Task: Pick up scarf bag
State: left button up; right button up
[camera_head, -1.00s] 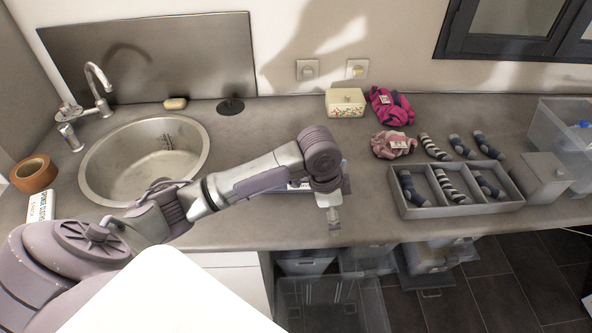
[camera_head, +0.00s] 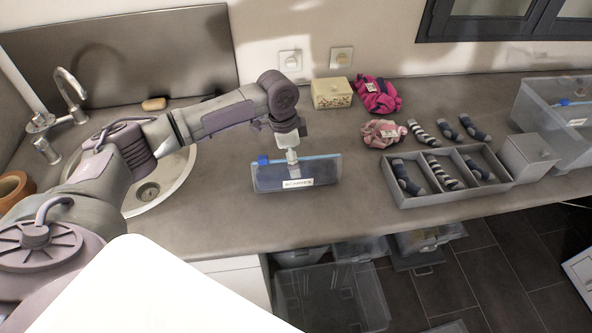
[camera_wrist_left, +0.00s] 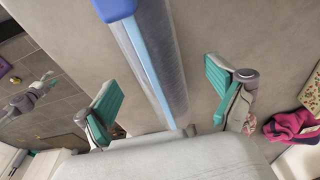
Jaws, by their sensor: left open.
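The scarf bag (camera_head: 272,181) is a dark, clear-walled pouch with a light blue top edge, a blue slider and a white label. My left gripper (camera_head: 292,157) is over the bag's top edge, pointing down. In the left wrist view the open gripper (camera_wrist_left: 162,90) has its two green-padded fingers on either side of the bag (camera_wrist_left: 160,55), with gaps on both sides. My right gripper is not in view.
A divided grey tray (camera_head: 408,203) with socks stands to the right. Loose socks, a pink scarf (camera_head: 381,134), a magenta scarf (camera_head: 378,96) and a floral box (camera_head: 331,94) lie behind. The sink (camera_head: 183,180) is left. Counter around the bag is clear.

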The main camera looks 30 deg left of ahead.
pick_arm(q)
jog(key=shift+d+f+p, duration=0.2)
jog(key=shift+f+p, duration=0.25)
jog(key=shift+f, duration=0.05)
jog(key=f, duration=0.1)
jog(key=f+p, duration=0.1)
jog(key=f, duration=0.1)
jog(key=shift+w+d+f, duration=0.1)
jog(key=shift+d+f, duration=0.2)
jog(key=shift+f, duration=0.4)
jog(key=shift+c, duration=0.5)
jog(key=c, duration=0.5)
jog(key=shift+r, duration=0.1)
jog(key=c, duration=1)
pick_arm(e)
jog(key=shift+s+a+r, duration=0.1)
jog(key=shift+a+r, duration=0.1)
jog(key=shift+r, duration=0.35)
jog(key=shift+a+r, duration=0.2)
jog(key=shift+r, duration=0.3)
pick_arm(q)
jog(key=shift+w, duration=0.1)
jog(key=shift+c, duration=0.2)
